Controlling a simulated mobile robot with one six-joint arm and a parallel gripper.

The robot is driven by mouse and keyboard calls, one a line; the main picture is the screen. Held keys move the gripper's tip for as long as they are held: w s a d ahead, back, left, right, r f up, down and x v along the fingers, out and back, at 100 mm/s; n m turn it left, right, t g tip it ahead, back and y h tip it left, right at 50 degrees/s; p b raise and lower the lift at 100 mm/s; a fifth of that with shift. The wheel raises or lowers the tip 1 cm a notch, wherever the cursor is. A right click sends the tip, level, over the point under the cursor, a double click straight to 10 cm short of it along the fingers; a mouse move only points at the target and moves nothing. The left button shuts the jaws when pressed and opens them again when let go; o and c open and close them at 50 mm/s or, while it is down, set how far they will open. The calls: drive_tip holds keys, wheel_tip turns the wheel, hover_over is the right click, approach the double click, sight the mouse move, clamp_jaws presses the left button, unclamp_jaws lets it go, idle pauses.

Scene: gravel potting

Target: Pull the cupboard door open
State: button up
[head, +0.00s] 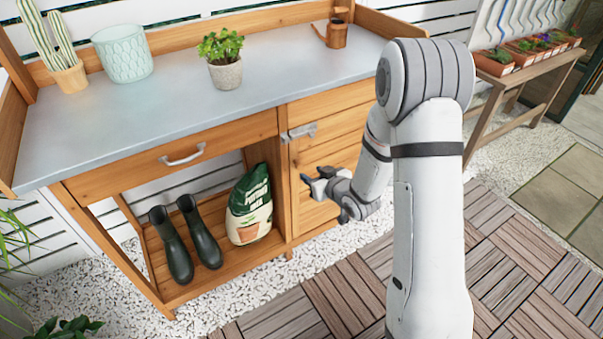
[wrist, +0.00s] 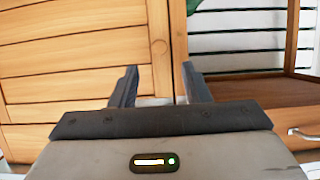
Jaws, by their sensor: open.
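The cupboard door (head: 335,131) is slatted wood, under the bench's right half, and looks shut. A grey metal latch (head: 300,131) sits at its upper left edge. My gripper (head: 312,180) is open and empty in front of the door, lower in the picture than the latch. In the wrist view, the door (wrist: 65,55) fills the left side, and my open fingers (wrist: 160,84) straddle the upright edge area. A pale grey piece (wrist: 155,101) shows between them, partly hidden by my gripper; I cannot tell whether they touch it.
The potting bench top (head: 180,110) holds a succulent pot (head: 225,75), a pale green pot (head: 123,55) and a cactus pot (head: 70,78). Boots (head: 178,255) and a soil bag (head: 248,210) stand on the open shelf left of the door. Decking (head: 350,295) in front is clear.

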sight(300, 166)
drive_tip(key=b+x, duration=0.1)
drive_tip(key=x, duration=0.6)
drive_tip(key=shift+w+a, duration=0.1)
drive_tip(key=shift+w, duration=0.1)
clamp_jaws()
idle(0.4)
